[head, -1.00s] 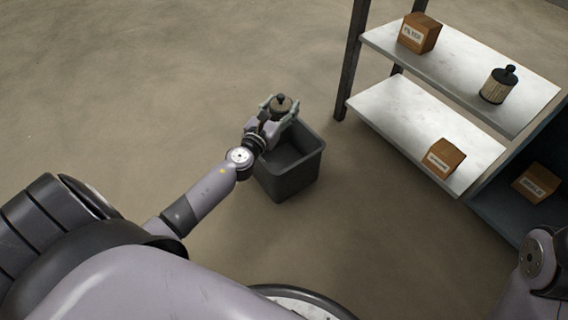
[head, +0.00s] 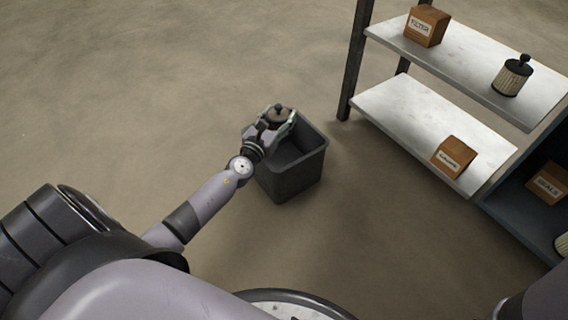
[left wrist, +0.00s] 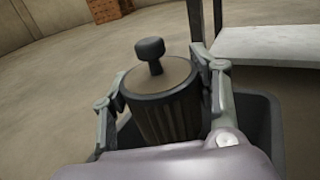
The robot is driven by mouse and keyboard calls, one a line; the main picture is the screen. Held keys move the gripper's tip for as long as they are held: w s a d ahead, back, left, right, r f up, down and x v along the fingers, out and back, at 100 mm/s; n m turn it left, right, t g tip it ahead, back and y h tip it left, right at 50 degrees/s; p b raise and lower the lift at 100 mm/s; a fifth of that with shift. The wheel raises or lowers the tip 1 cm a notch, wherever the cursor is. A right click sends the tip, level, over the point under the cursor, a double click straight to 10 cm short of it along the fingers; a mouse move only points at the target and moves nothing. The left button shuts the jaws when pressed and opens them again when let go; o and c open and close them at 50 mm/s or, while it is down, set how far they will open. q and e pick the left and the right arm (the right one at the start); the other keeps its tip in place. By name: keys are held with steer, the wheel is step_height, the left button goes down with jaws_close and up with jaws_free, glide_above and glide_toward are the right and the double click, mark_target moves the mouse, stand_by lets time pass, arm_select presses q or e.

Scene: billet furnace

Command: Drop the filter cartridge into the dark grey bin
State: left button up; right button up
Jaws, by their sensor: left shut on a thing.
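My left gripper (head: 277,122) is shut on a filter cartridge (head: 278,114) with a dark cap and a knob on top. In the left wrist view the cartridge (left wrist: 162,98) stands nearly upright between the two fingers (left wrist: 165,95), its ribbed side showing and its lower end hidden. The dark grey bin (head: 292,181) stands on the floor, open at the top. The gripper and cartridge appear over the bin's far left part in the head view. In the left wrist view the bin's rim (left wrist: 270,110) shows behind and below the cartridge. My right gripper is out of view.
A shelf unit (head: 395,125) stands to the right of the bin. A second cartridge (head: 511,77) and a cardboard box (head: 426,27) are on its upper shelf, another box (head: 453,157) on the lower. A box (head: 547,183) sits in a blue unit. The floor left is clear.

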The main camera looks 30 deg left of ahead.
arm_select(q)
steer(key=shift+f, duration=0.1)
steer(key=o, duration=1.3)
steer(key=s, duration=0.4)
steer(key=s+d, duration=0.1)
steer(key=s, duration=0.7)
steer(key=shift+d, duration=0.25)
